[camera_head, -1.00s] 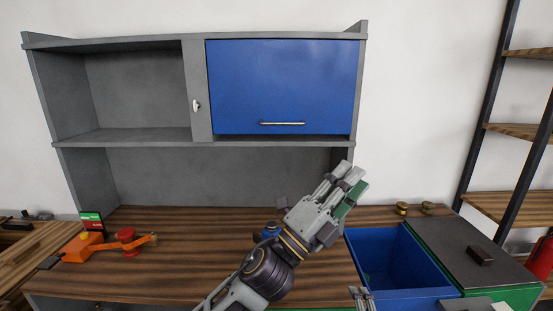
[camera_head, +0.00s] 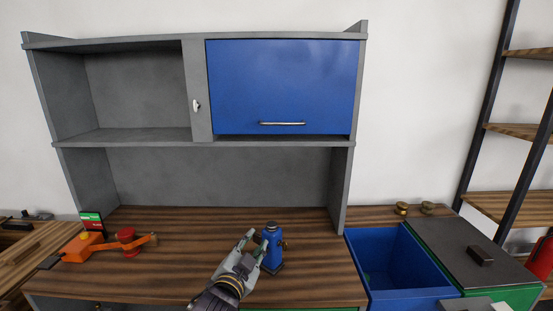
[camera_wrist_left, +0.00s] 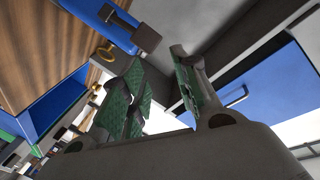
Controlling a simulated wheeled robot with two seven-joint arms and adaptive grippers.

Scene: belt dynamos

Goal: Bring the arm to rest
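My left arm comes in from the bottom of the head view, and its gripper (camera_head: 248,239) is low over the wooden worktop (camera_head: 190,230). In the left wrist view the two green-padded fingers of this gripper (camera_wrist_left: 158,88) stand apart with nothing between them. A blue bottle-shaped device (camera_head: 272,250) stands upright on the worktop just right of the gripper in the head view. I cannot tell whether they touch. My right gripper is not in view.
A grey shelf unit with a blue door (camera_head: 282,88) stands behind. An orange device (camera_head: 100,245) is at the left of the worktop. An open blue bin (camera_head: 405,298) and a dark lid (camera_head: 465,250) are at the right. The worktop's middle is clear.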

